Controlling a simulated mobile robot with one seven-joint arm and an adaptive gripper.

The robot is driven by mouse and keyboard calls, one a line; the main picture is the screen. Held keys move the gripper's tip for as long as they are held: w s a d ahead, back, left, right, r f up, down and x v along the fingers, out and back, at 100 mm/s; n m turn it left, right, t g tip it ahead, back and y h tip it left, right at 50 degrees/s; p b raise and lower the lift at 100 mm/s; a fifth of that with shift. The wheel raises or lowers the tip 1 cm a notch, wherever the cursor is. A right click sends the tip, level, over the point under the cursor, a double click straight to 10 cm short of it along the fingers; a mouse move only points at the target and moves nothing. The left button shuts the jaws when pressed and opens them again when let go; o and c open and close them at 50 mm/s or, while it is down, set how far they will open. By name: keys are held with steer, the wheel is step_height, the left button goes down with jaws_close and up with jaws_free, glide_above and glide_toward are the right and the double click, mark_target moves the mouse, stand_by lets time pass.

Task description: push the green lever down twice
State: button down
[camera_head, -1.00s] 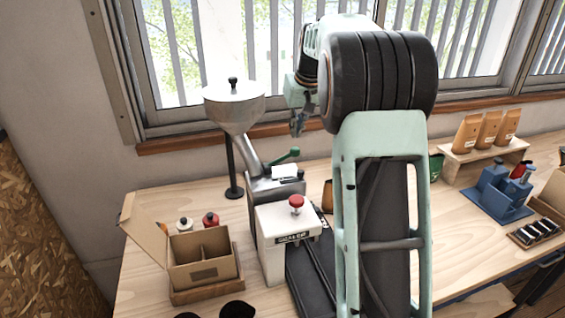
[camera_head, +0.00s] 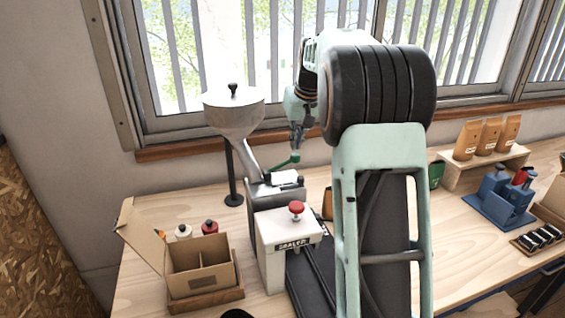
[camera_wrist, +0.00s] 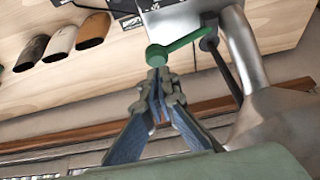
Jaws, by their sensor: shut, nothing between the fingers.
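The green lever (camera_head: 284,162) sticks out from the side of the grey metal dispenser (camera_head: 262,190) below its funnel. In the wrist view the lever (camera_wrist: 185,42) ends in a round green knob. My gripper (camera_head: 296,150) is shut and empty. Its fingertips (camera_wrist: 158,76) are right at the knob in the wrist view, and in the head view they are just above the lever's end. I cannot tell whether they touch it.
A white sealer (camera_head: 283,246) with a red knob stands in front of the dispenser. An open cardboard box (camera_head: 205,255) is at left. Coffee bags (camera_head: 490,138) on a riser and a blue stand (camera_head: 497,205) are at right. The funnel (camera_head: 234,108) rises beside my gripper.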

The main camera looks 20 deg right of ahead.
mark_target(296, 154)
stand_by(0.7)
steer(key=shift+w+d+p, duration=0.25)
steer(key=shift+w+p, duration=0.05)
steer(key=shift+p, duration=0.15)
steer(key=shift+f, duration=0.15)
steer(key=shift+a+f+b, duration=0.1)
steer(key=shift+f+b, duration=1.65)
steer(key=shift+f, duration=0.6)
steer(key=shift+r, duration=0.15)
step_height(296, 154, up, 6)
steer(key=p, duration=0.5)
stand_by(1.1)
